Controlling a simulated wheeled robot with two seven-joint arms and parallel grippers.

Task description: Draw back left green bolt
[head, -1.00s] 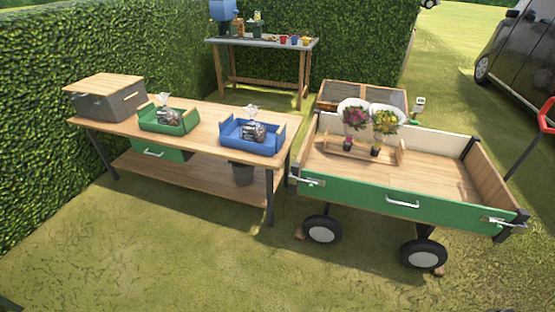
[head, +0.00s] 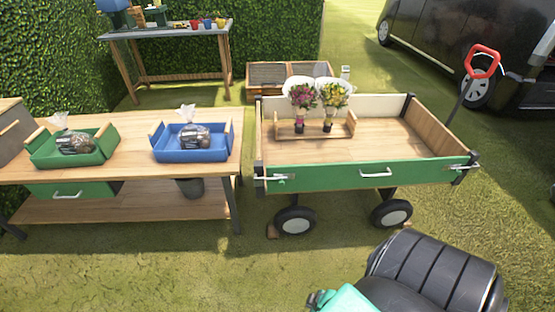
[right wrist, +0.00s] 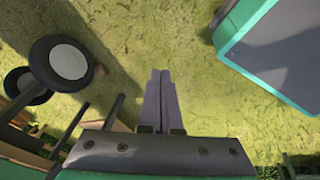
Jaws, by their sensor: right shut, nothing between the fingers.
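The garden cart has a green front panel (head: 340,175) that stands upright along its near side. The left bolt (head: 275,178), a silver bar with a small green part, is at the panel's left end by the dark corner post. A similar silver bolt (head: 462,167) is at the right end. My right gripper (right wrist: 160,75) shows in the right wrist view, shut and empty, over grass and apart from the cart. In the head view only part of my right arm shows at the bottom right. My left gripper is in neither view.
The cart's wheels (head: 295,221) rest on grass. A wooden table (head: 130,150) with green (head: 72,147) and blue (head: 190,141) trays stands left of the cart. Flowers in a wooden rack (head: 316,128) stand in the cart. Open grass lies in front.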

